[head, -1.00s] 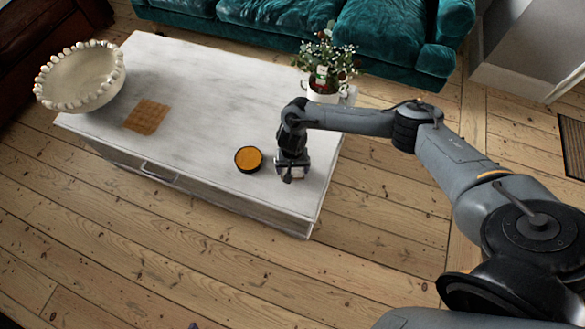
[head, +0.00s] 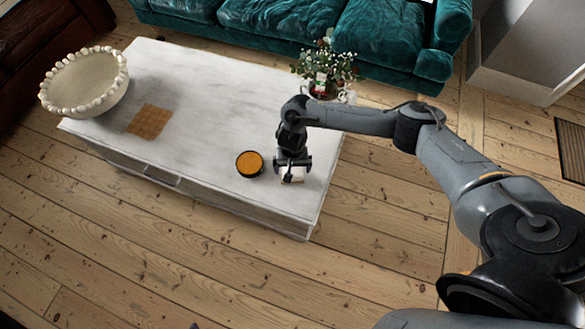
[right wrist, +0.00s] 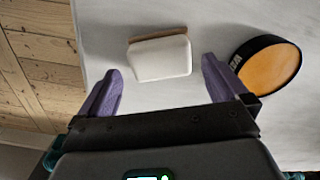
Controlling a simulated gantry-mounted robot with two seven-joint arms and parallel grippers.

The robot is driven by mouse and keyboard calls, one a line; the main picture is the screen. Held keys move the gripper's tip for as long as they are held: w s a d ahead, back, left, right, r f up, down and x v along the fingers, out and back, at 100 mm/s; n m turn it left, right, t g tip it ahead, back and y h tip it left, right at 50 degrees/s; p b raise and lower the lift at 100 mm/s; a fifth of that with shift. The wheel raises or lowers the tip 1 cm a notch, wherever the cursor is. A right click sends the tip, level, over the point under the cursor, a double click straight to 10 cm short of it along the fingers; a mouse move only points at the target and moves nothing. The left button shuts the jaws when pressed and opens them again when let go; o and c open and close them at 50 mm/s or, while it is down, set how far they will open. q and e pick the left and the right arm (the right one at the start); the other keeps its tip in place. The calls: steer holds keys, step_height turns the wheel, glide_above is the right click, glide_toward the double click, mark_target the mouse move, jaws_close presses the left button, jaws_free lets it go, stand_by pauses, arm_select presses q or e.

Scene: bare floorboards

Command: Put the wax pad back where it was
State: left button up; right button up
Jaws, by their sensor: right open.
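The wax pad is taken to be the white block with a brown backing (right wrist: 160,59), lying on the white table top (head: 215,105). In the head view, part of the pad (head: 297,176) shows below my right gripper (head: 293,170), near the table's front right end. My right gripper is open; in the right wrist view the pad lies just beyond its two purple fingertips (right wrist: 160,70), in line with the gap between them, with no finger seen touching it. A round black tin of orange wax (head: 250,164) stands left of the gripper. My left gripper is not in view.
A brown checkered square (head: 149,122) lies toward the table's left end, near a beaded cream bowl (head: 85,82). A potted flowering plant (head: 324,72) stands at the back right, behind my arm. The table's middle is clear. A teal sofa (head: 290,28) stands behind.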

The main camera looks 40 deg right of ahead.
mark_target(292, 172)
step_height(292, 172, up, 7)
steer(key=p, duration=0.4)
steer(key=s+a+r+n+t+y, duration=0.2)
steer(key=a+n+t, duration=0.15)
steer(key=a, duration=0.75)
steer(key=s+a+r+n+t+y, duration=0.2)
steer(key=a+n, duration=0.3)
steer(key=a, duration=0.7)
steer(key=s+d+r+g+h, duration=0.1)
steer(key=s+d+r+h, duration=0.1)
steer(key=s+d, duration=0.5)
steer(key=s+d+r+n+g+h, duration=0.1)
steer(key=s+d+r, duration=0.3)
steer(key=s+d, duration=0.4)
steer(key=shift+s+d+h, duration=0.15)
steer(key=shift+d+h, duration=0.15)
steer(key=shift+h, duration=0.1)
steer(key=shift+n, duration=0.25)
